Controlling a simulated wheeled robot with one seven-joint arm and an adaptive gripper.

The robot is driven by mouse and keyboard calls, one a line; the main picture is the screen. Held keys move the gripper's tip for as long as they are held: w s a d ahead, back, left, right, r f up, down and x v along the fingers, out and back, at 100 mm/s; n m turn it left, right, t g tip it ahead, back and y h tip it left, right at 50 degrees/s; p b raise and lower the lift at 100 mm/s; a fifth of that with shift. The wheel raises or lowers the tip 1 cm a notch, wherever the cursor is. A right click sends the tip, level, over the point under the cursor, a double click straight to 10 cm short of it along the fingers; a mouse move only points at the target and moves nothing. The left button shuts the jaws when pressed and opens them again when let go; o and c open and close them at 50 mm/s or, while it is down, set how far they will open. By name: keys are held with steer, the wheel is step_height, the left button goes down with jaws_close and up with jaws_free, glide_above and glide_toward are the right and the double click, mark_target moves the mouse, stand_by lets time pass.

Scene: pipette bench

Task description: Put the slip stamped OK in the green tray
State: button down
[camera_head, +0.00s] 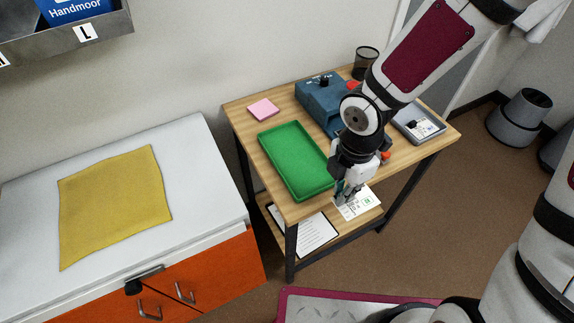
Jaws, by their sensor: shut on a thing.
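The green tray (272,150) lies on the left half of the wooden table, and nothing shows in the part of it I can see. My gripper (342,193) points down just right of the tray's near end and is shut on a white slip (350,210). The slip has dark print and a small green mark, too small to read. It sticks out beside the fingers at the table's front edge. My fingers hide part of it, and I cannot tell how high it is held.
A blue device (313,94) stands behind my gripper. A grey tray (438,132) with a white card is at the right. Pink notes (263,109) and a mesh cup (367,60) sit at the back. A paper on a clipboard (312,232) lies on the lower shelf.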

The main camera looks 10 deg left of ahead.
glide_above(296, 172)
steer(key=shift+a+f, duration=0.1)
steer(key=shift+f, duration=2.35)
steer(key=shift+f+b, duration=0.15)
steer(key=shift+b, duration=0.2)
steer(key=c, duration=1.8)
jaws_free()
steer(key=shift+o, duration=1)
